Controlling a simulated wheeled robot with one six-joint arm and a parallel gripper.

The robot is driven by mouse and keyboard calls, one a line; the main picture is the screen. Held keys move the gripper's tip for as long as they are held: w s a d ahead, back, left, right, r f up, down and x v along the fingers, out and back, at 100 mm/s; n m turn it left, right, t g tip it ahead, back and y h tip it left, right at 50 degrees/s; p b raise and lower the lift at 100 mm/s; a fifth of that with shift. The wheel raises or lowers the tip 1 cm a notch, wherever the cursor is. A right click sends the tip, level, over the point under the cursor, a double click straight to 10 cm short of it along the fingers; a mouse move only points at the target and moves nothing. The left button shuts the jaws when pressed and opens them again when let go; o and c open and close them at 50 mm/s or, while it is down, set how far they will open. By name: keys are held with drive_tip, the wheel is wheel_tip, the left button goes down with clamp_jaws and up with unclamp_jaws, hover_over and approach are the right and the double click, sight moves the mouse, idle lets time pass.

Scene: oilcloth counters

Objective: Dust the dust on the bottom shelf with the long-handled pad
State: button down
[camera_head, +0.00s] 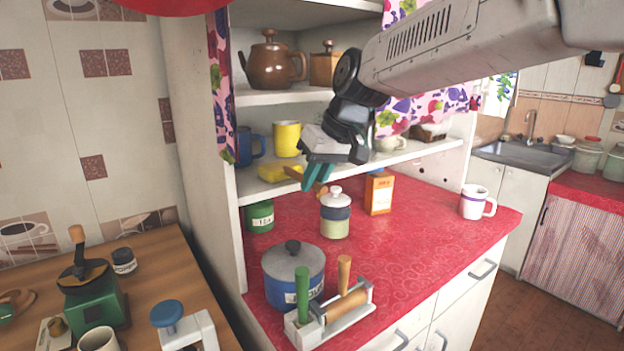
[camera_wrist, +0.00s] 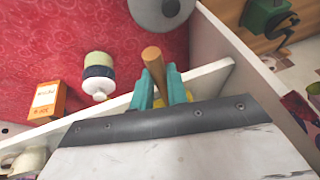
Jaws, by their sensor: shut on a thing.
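My gripper (camera_head: 317,177), with teal fingertips, is shut on the wooden handle (camera_wrist: 153,66) of the long-handled pad, in front of the cupboard. The yellow pad (camera_head: 274,172) is at the left part of the bottom shelf (camera_head: 400,156), below the yellow mug (camera_head: 287,139) in the picture. I cannot tell whether it touches the shelf board. In the wrist view, the handle's end sticks out from between the fingertips (camera_wrist: 163,88), and most of the pad is hidden behind them. I cannot make out the dust.
A blue mug (camera_head: 245,147) and a pale cup (camera_head: 391,143) also stand on this shelf. A teapot (camera_head: 270,62) is on the shelf above. Below, the red counter (camera_head: 430,215) holds a lidded jar (camera_head: 335,215), an orange box (camera_head: 379,193), a blue pot (camera_head: 292,275) and a white mug (camera_head: 477,201).

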drive_tip(key=shift+w+d, duration=1.4)
drive_tip(key=shift+d, duration=0.75)
drive_tip(key=shift+s+a+f, duration=0.1)
drive_tip(key=shift+s+a, duration=0.45)
drive_tip(key=shift+a, duration=0.3)
drive_tip(key=shift+s+a+r, duration=0.1)
drive_tip(key=shift+s+a, duration=0.45)
drive_tip(key=shift+a, duration=0.25)
drive_tip(key=shift+s+a+f, duration=0.1)
drive_tip(key=shift+s+a, duration=0.45)
drive_tip(key=shift+a, duration=0.3)
drive_tip(key=shift+w+d, duration=0.55)
drive_tip(key=shift+d, duration=0.3)
drive_tip(key=shift+w+d, duration=0.55)
drive_tip(key=shift+d, duration=0.25)
drive_tip(key=shift+w+d, duration=0.55)
drive_tip(key=shift+d, duration=0.3)
drive_tip(key=s+d+r, duration=0.1)
drive_tip(key=s+d, duration=0.6)
drive_tip(key=s, duration=0.4)
drive_tip(key=shift+s+d+r, duration=0.2)
drive_tip(key=shift+s+d, duration=0.05)
drive_tip(key=shift+d, duration=0.15)
